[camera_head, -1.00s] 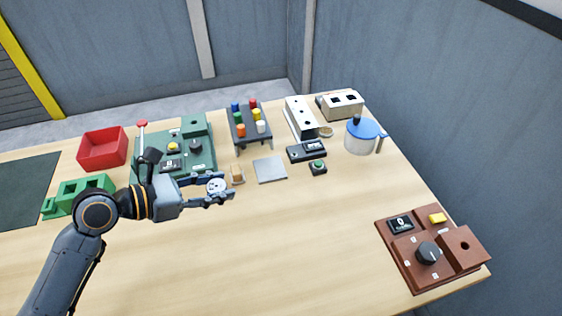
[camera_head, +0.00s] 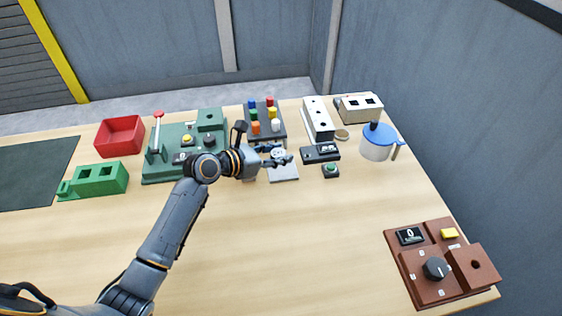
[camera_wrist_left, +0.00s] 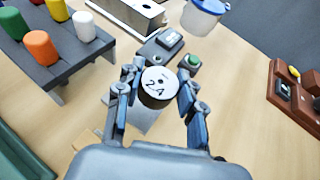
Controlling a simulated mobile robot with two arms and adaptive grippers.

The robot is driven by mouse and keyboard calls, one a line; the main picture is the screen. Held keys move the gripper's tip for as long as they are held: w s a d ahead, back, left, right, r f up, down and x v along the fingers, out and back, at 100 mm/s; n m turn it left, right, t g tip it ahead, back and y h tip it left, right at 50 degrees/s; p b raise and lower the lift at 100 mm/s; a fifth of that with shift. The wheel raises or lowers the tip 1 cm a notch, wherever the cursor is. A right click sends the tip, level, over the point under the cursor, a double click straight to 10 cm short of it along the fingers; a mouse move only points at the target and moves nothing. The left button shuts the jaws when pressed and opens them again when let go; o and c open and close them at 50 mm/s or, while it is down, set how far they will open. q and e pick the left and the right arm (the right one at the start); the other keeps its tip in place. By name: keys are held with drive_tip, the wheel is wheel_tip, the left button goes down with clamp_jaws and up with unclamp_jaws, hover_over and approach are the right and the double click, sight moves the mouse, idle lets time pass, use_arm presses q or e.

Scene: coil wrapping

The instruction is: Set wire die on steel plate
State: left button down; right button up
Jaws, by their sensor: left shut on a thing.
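The wire die is a round white-topped disc with dark marks (camera_wrist_left: 157,84). My left gripper (camera_head: 281,157) is shut on it, with a finger on each side, as the left wrist view (camera_wrist_left: 157,95) shows. In the head view the die (camera_head: 278,153) is small and partly hidden by the fingers. In the left wrist view the plate (camera_wrist_left: 145,118) shows partly beneath the die. I cannot tell whether the die touches it. My right gripper is not in view.
A dark rack with coloured pegs (camera_head: 265,122) stands behind the plate. A black scale-like device (camera_head: 320,153) and a green-button box (camera_head: 331,171) lie to its right. A green machine (camera_head: 185,145) stands left, a blue-lidded jug (camera_head: 379,142) right.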

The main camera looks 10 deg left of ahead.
sight(281, 168)
use_arm(q)
drive_tip(key=w+f, duration=0.2)
drive_tip(key=f, duration=0.1)
drive_tip(key=shift+w+d, duration=0.15)
drive_tip(key=shift+w, duration=0.1)
drive_tip(key=shift+f, duration=1.6)
drive_tip(key=c, duration=0.8)
unclamp_jaws()
drive_tip(key=shift+f, duration=0.1)
drive_tip(key=v, duration=1.2)
